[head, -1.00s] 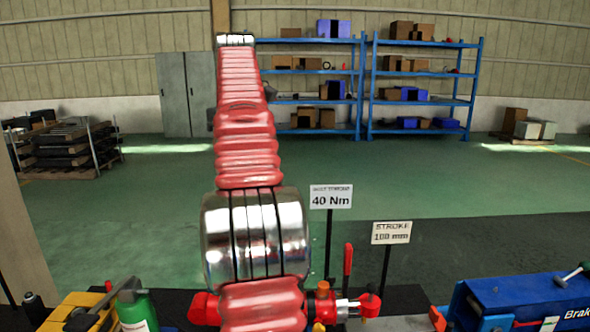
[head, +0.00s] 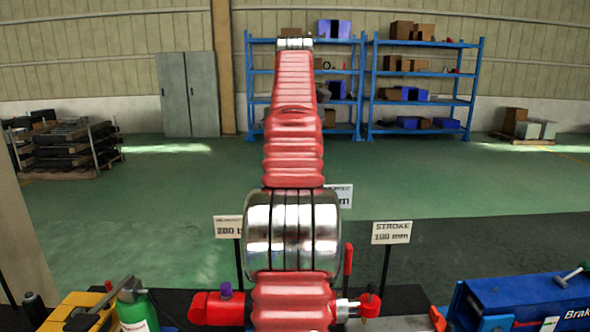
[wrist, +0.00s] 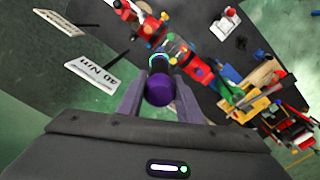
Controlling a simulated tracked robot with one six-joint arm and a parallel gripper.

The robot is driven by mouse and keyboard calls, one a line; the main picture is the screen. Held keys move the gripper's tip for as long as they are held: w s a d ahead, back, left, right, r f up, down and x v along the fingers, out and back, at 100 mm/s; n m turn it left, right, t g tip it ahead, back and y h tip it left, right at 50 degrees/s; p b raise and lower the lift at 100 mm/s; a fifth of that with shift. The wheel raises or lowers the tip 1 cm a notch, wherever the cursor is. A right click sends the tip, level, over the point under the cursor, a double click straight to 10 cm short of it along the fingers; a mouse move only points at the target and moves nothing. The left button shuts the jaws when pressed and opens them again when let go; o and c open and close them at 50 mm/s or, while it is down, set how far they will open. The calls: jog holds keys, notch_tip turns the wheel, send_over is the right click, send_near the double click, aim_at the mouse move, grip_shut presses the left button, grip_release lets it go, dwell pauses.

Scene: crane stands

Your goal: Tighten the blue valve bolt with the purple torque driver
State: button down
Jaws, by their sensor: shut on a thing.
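In the wrist view, my gripper (wrist: 160,88) is shut on the purple torque driver (wrist: 160,90), whose rounded purple end faces the camera. The driver's dark shaft points away from me, with a bright cyan-green ring at its far end, over or near the red cylinder assembly (wrist: 203,70). I cannot tell whether the tip touches anything. I cannot make out the blue valve bolt in either view. The head view does not show my gripper.
Signs stand behind the bench: a pressure sign (head: 228,227) and a stroke sign (head: 392,232). The 40 Nm sign (wrist: 92,70) shows in the wrist view. A green bottle (head: 136,310) is at left and a blue brake unit (head: 525,300) at right.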

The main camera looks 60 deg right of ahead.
dwell(0.3)
jog(key=shift+f, duration=3.85)
dwell(2.5)
